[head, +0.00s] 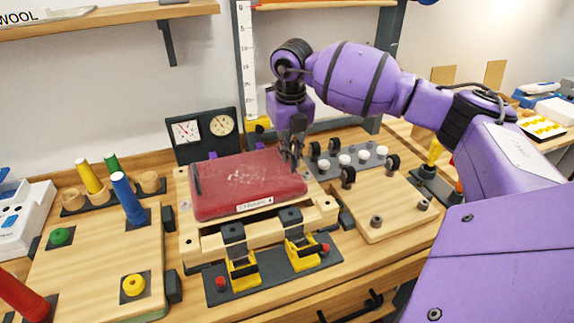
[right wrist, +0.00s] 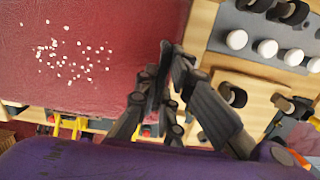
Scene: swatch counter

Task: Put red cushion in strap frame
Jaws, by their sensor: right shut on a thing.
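The red cushion (head: 250,182), with white specks on top and a label on its front edge, lies over the wooden strap frame (head: 215,242). It covers most of the frame's opening, and I cannot tell whether it is fully seated. My right gripper (head: 292,160) is at the cushion's back right edge, pointing down, shut on that edge. In the right wrist view the fingers (right wrist: 172,95) are close together at the border of the cushion (right wrist: 100,70). The frame's front rail carries two dark straps with yellow buckles (head: 243,272). My left gripper is not in view.
A peg board (head: 95,268) with coloured rings and pegs stands left. Two dials (head: 205,131) stand behind the frame. A wooden board with black rollers (head: 385,205) and a grey strip with white knobs lie right. A shelf (head: 110,18) hangs above.

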